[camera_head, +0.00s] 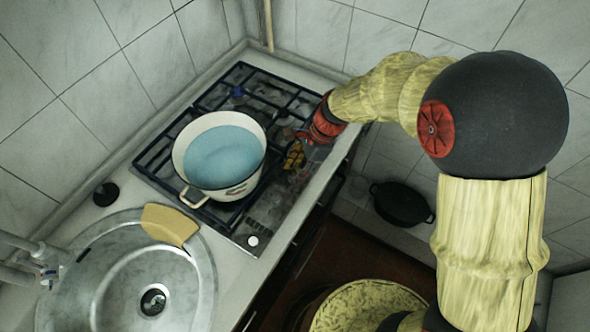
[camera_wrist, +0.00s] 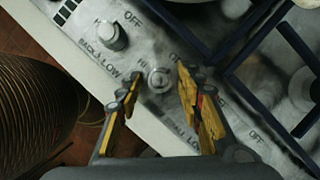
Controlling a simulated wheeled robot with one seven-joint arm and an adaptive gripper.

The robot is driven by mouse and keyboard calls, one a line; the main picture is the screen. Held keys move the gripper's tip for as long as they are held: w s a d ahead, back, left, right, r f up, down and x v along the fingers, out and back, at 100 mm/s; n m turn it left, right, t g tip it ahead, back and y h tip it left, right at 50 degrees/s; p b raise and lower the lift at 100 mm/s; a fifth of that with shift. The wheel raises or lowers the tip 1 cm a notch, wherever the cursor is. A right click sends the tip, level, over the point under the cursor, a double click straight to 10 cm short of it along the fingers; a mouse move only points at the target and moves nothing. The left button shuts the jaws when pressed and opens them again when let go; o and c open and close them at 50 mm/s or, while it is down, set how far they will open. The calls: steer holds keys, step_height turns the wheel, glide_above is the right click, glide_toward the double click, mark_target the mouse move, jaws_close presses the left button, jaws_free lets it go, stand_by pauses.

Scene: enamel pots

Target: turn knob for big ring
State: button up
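The stove (camera_head: 246,225) has a row of knobs along its front strip. In the wrist view, a small round knob (camera_wrist: 158,79) sits between the two spread fingers of my gripper (camera_wrist: 158,90); the fingers appear apart from it. A second, larger silver knob (camera_wrist: 111,36) lies to the upper left, near "OFF" and "BACK" lettering. Which knob serves the big ring cannot be told. In the head view, my gripper (camera_head: 296,158) is over the stove's right front, its yellow fingers partly visible. A white knob (camera_head: 253,241) shows at the stove's near end.
A large cream pot (camera_head: 190,166) with blue contents stands on the black grates beside my gripper. A steel sink (camera_head: 90,290) with a yellow cloth-like piece (camera_head: 168,224) is at lower left. A dark pot (camera_head: 402,203) and a woven round object (camera_head: 365,300) are lower down.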

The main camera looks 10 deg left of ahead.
jaws_close()
steer(key=shift+n+p, duration=0.3)
steer(key=shift+p, duration=0.05)
steer(key=shift+r+n+g+p, duration=0.15)
steer(key=shift+n+g+p, duration=0.35)
steer(key=shift+n+p, duration=0.4)
steer(key=n+g+h+p, duration=0.1)
steer(key=n+p, duration=0.2)
steer(key=shift+w+a+n, duration=0.1)
steer(key=shift+w+n, duration=0.05)
steer(key=shift+n, duration=0.15)
steer(key=n+h+p, duration=0.1)
steer(key=n+p, duration=0.1)
steer(key=n, duration=0.1)
steer(key=n+h+p, duration=0.1)
steer(key=n, duration=0.2)
steer(key=shift+a+g+h+p, duration=0.2)
steer(key=shift+g+h+p, duration=0.1)
steer(key=shift+g+p, duration=0.1)
steer(key=n+h+p, duration=0.1)
steer(key=n, duration=0.2)
steer(key=n+h+p, duration=0.1)
steer(key=n, duration=0.1)
steer(key=shift+a+n, duration=0.1)
steer(key=shift+n, duration=0.3)
steer(key=shift+o, duration=0.6)
jaws_free()
